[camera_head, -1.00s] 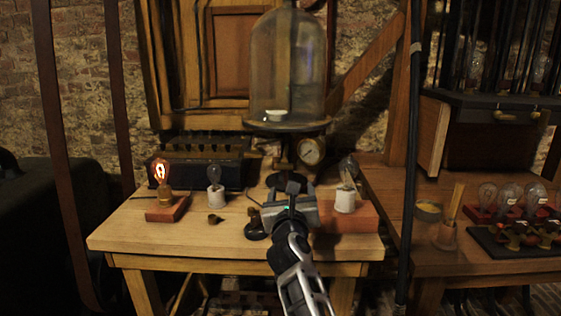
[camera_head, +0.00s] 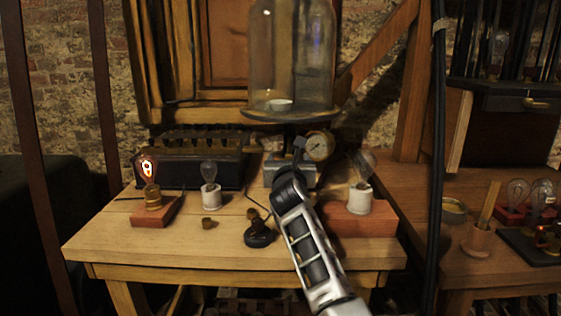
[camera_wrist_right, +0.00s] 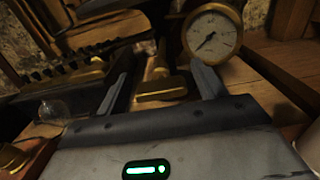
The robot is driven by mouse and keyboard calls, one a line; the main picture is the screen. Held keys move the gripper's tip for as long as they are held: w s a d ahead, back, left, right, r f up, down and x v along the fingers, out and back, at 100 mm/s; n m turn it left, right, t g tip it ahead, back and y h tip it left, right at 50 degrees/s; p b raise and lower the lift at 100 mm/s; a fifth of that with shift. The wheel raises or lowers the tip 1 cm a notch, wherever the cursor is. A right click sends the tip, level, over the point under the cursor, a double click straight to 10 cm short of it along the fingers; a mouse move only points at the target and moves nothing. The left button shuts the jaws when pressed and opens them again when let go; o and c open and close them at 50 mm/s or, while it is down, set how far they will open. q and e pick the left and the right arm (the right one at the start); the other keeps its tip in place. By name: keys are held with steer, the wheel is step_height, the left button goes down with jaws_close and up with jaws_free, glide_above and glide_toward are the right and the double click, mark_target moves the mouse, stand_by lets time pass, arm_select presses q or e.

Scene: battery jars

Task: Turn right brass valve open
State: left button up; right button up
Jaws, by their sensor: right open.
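My right gripper (camera_head: 291,160) is at the base of the glass bell jar stand. Its two fingers (camera_wrist_right: 160,80) are apart in the right wrist view. A brass valve (camera_wrist_right: 163,88), with a flat block-like handle and an upright stem behind it, shows between them. I cannot tell whether the fingers touch it. A round white-faced gauge (camera_wrist_right: 212,35) is just right of the valve; it also shows in the head view (camera_head: 319,146). In the head view the gripper and wrist hide the valve. My left gripper is not in view.
The bell jar (camera_head: 291,60) stands on a dark plate above. On the wooden table (camera_head: 130,240) are a lit bulb (camera_head: 148,170), an unlit bulb (camera_head: 209,180), a black key-like device (camera_head: 260,233) and a bulb in a white socket (camera_head: 360,198) at right. The table's front left is clear.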

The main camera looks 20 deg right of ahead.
steer(key=shift+w+d, duration=0.15)
steer(key=shift+w, duration=0.4)
